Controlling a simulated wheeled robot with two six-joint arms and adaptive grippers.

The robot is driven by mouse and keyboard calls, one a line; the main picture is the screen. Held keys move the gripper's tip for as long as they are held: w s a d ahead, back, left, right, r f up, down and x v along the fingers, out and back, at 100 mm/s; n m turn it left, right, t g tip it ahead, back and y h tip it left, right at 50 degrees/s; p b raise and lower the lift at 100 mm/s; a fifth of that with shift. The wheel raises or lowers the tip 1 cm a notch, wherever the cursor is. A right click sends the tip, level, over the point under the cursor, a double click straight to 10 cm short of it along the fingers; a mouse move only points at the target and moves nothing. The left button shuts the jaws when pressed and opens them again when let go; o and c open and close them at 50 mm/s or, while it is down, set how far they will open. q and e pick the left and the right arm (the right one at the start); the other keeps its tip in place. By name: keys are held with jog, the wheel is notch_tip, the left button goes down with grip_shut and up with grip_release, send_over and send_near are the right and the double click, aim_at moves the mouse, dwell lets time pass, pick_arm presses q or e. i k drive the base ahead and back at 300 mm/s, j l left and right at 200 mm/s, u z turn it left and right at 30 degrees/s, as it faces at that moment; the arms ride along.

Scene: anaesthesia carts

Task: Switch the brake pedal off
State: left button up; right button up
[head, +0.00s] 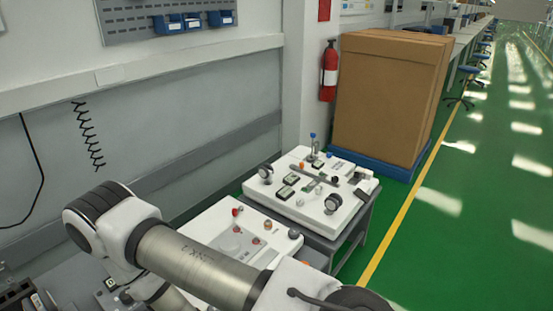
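I cannot make out a brake pedal for certain in the head view. Two white-topped anaesthesia carts stand by the wall. The far cart (300,211) carries gauges, switches and a small black lever-like part (361,194) at its right edge, too small to identify. The near cart (205,222) has a red knob (236,211) and several small controls. One of my arms crosses in front of the near cart and hides much of it.
A large cardboard box (385,100) on a blue pallet (376,165) stands behind the far cart. A red fire extinguisher (328,75) hangs on the wall. Dark equipment (22,296) fills the lower left corner. The green floor (475,235) on the right is free.

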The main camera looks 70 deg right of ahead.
aim_at(361, 195)
jog(key=z, duration=2.85)
jog(key=i+l+z, duration=0.15)
jog(key=i+l, duration=0.35)
jog(key=i+l+z, duration=0.2)
jog(key=i+l, duration=0.3)
jog(key=i+l+z, duration=0.15)
jog(key=i+l, duration=0.25)
jog(key=i, duration=0.2)
